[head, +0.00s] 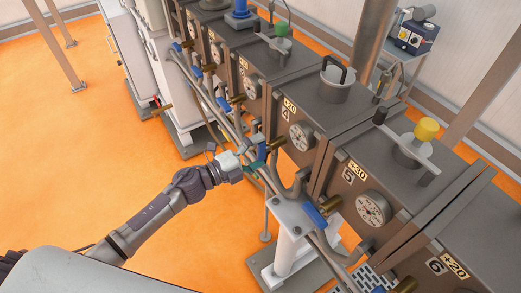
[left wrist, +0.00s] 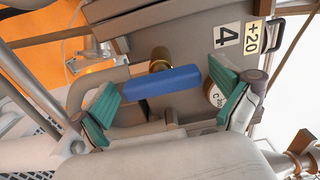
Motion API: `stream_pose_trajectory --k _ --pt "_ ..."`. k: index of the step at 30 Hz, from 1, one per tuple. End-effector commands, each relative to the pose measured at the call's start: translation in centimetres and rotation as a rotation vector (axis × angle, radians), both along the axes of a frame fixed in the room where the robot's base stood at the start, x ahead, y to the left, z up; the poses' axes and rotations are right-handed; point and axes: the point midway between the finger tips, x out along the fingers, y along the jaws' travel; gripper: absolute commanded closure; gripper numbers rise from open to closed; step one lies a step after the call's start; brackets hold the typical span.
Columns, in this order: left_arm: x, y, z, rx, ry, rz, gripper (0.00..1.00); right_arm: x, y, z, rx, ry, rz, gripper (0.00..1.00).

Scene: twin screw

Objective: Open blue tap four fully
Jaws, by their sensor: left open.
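The blue tap handle of unit 4 shows in the left wrist view (left wrist: 162,81), attached at a brass fitting (left wrist: 160,56) below the "4" label (left wrist: 228,36). My left gripper (left wrist: 168,97) is open, with one teal fingertip near each end of the blue handle. Whether either finger touches the handle I cannot tell. In the head view my left gripper (head: 255,160) is at the pipes in front of unit 4, and it partly hides the tap there. The brass fitting (head: 277,146) shows just right of it. My right gripper is not in view.
Unit 5's blue tap (head: 315,215) is nearby at the lower right. Grey pipes (head: 234,138) run along the machine front, close to my gripper. A round gauge (head: 301,137) sits right of the "4" label. The orange floor (head: 75,175) is open at the left.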

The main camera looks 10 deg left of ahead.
Motion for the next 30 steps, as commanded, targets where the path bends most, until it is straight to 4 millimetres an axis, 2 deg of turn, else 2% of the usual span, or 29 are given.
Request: stream_pose_trajectory --k 8,21,30 --pt "-0.6 0.6 -0.1 0.001 0.001 0.000 0.00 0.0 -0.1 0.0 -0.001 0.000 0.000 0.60" --pt "-6.7 6.6 -0.2 0.002 0.004 0.001 0.00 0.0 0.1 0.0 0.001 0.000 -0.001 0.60" --pt "-8.5 8.4 0.0 0.000 0.000 -0.001 0.00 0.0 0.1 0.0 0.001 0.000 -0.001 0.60"
